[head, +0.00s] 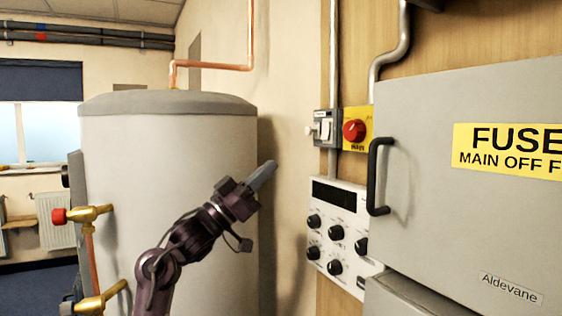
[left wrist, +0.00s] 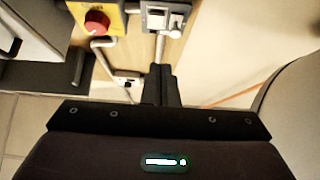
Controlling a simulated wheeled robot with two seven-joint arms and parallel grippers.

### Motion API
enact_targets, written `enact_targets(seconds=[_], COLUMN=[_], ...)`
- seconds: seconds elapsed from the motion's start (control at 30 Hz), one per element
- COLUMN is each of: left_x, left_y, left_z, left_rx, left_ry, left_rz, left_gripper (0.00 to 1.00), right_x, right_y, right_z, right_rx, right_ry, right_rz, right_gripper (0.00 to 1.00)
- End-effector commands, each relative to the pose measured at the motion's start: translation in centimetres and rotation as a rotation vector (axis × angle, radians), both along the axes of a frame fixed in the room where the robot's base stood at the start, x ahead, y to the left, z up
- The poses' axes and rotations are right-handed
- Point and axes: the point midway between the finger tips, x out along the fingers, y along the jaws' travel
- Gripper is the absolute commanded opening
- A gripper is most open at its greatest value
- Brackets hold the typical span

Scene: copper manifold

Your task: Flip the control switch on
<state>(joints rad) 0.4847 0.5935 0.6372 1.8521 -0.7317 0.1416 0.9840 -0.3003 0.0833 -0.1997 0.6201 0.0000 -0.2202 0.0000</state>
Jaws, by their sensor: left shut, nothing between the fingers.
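The switch (head: 323,127) is a small grey box with a white rocker and a white knob on its left side, on the wall left of a red rotary knob on a yellow plate. It also shows at the top of the left wrist view (left wrist: 163,18). I cannot tell whether it is on or off. My left gripper (head: 263,175) is shut and empty, below and left of the switch in the head view, apart from it. Its closed fingers also show in the left wrist view (left wrist: 160,80), pointing towards the wall. My right gripper is not in view.
The red knob (head: 354,131) sits close beside the switch. Below is a white panel (head: 338,235) with several black knobs. A grey fuse cabinet (head: 430,170) with a black handle (head: 376,175) stands right. A large grey tank (head: 165,190) stands behind my left arm.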

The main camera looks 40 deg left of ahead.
Motion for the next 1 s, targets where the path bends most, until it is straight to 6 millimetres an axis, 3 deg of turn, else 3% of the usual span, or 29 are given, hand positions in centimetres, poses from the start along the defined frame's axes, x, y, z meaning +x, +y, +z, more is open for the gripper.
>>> enact_targets(seconds=[0.4, 0.63, 1.0], left_x=[6.3, 9.2, 9.9], left_y=[-2.6, -3.8, -4.1], left_z=[6.0, 5.1, 4.7], left_rx=[-0.001, -0.001, 0.001], left_ry=[0.000, 0.003, 0.001], left_rz=[-0.001, 0.000, 0.001], left_gripper=[0.00, 0.00, 0.00], right_x=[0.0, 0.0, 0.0], right_y=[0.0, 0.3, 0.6], right_z=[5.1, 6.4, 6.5], right_rx=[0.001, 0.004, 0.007], right_ry=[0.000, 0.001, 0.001], right_rz=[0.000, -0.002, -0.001], right_gripper=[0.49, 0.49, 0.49])
